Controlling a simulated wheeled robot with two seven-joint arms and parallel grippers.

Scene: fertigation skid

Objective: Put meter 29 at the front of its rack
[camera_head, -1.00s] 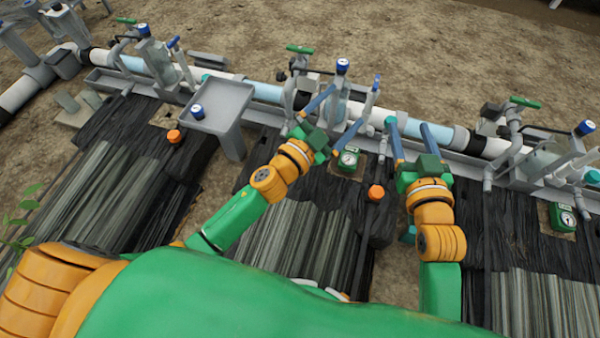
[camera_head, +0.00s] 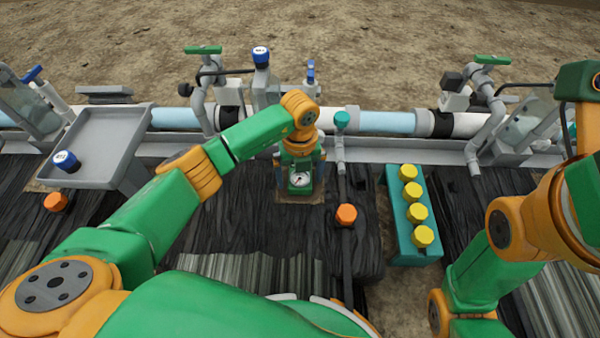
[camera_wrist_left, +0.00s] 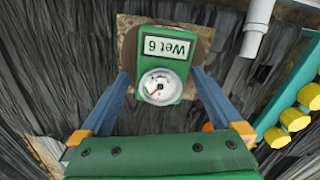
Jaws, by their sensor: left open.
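A green meter (camera_head: 299,179) with a round white dial sits upright on a brown pad in the black ground sheet. In the left wrist view the meter (camera_wrist_left: 160,84) carries a white label that seems to read "Wet 6"; I see no 29 on it. My left gripper (camera_head: 299,183) is over the meter. In the left wrist view its open blue fingers (camera_wrist_left: 161,75) stand on either side of the meter, with gaps visible. My right arm is at the right, its gripper out of view. I cannot tell which thing is the meter's rack.
A teal block (camera_head: 393,209) with several yellow knobs stands right of the meter. An orange knob (camera_head: 346,215) is between them. A grey tray (camera_head: 108,135) with a blue cap (camera_head: 66,161) is at left. Pipes (camera_head: 385,122) and valves run behind.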

